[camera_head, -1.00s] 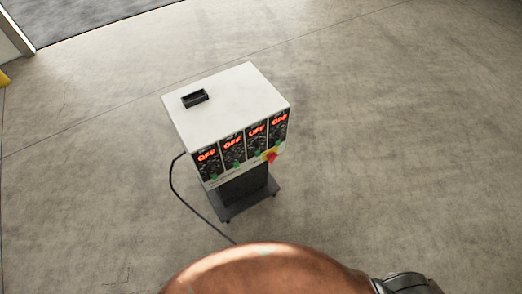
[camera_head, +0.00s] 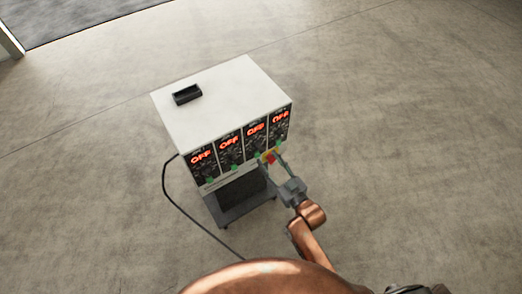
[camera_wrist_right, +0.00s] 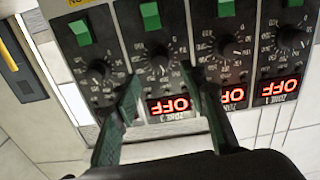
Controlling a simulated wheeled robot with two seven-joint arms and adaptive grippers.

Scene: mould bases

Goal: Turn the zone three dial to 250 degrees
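The white controller cabinet (camera_head: 222,95) has a front row of several black zone modules, each with a red OFF display. The zone three module (camera_head: 255,137) is third from the left; its black dial (camera_wrist_right: 160,62) shows upside down in the right wrist view, above its OFF display (camera_wrist_right: 167,105). My right gripper (camera_head: 271,155) is open and empty in front of the cabinet's right half. In the right wrist view its fingers (camera_wrist_right: 161,76) appear on either side of the zone three dial. I cannot tell whether they touch it. My left gripper is not in view.
Neighbouring dials (camera_wrist_right: 100,70) and (camera_wrist_right: 230,45) sit close on both sides. Green switches (camera_wrist_right: 150,15) lie near each dial. A black tray (camera_head: 187,94) rests on the cabinet top. A cable (camera_head: 185,210) runs along the floor at left. The floor around is clear.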

